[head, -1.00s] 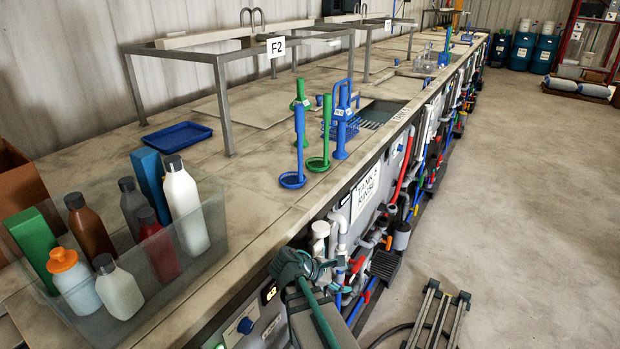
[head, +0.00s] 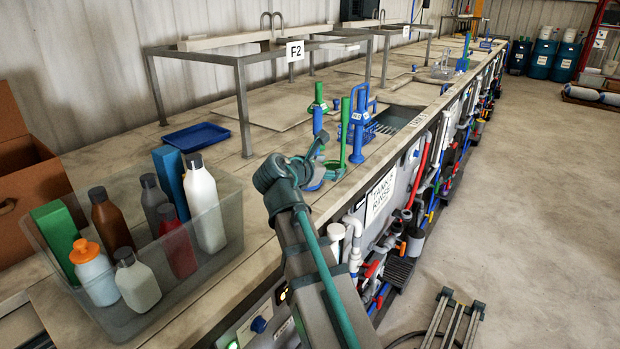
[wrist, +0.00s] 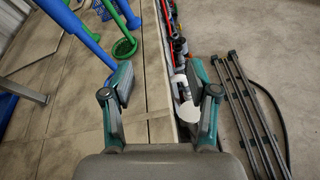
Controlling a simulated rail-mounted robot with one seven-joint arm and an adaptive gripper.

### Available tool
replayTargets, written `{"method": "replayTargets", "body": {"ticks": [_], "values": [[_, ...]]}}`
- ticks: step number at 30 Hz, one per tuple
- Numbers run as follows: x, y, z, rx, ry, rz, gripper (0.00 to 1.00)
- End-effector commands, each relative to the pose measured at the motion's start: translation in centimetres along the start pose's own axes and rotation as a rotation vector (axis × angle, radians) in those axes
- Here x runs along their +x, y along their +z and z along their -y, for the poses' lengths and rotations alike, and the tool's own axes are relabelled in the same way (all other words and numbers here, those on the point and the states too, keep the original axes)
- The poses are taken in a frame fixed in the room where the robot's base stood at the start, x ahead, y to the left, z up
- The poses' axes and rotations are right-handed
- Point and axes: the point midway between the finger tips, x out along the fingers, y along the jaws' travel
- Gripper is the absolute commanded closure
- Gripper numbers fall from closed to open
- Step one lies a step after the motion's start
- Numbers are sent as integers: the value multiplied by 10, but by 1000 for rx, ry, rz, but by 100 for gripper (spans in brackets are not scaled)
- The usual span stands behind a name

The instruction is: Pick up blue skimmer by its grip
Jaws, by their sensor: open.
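The blue skimmer (head: 317,118) stands upright on the bench, its grip pointing up. Its lower end is partly hidden by my gripper (head: 322,162) in the head view. In the wrist view the blue skimmer (wrist: 78,29) slants from the top left down to the left finger, which covers its foot. My gripper (wrist: 160,76) is open and empty. It is low, on the near side of the skimmer, and the skimmer is outside the gap between the fingers. I cannot tell whether a finger touches it.
A metal frame (head: 243,105) and a blue tray (head: 196,137) are left. A clear bin (head: 205,255) of bottles is nearer. The bench edge drops off to pipes.

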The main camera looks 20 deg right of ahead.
Motion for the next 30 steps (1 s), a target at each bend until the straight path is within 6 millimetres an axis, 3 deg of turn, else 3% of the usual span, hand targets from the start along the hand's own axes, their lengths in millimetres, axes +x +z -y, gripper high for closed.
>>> {"method": "replayTargets", "body": {"ticks": [1,6,12,17,24,30], "values": [[10,-3,-20,-43,50,37,41],[25,4,-76,-193,203,168,41],[30,9,-118,-316,316,275,41],[37,14,-128,-337,333,293,41],[68,23,-140,-334,331,291,41],[81,24,-143,-333,331,290,41]]}}
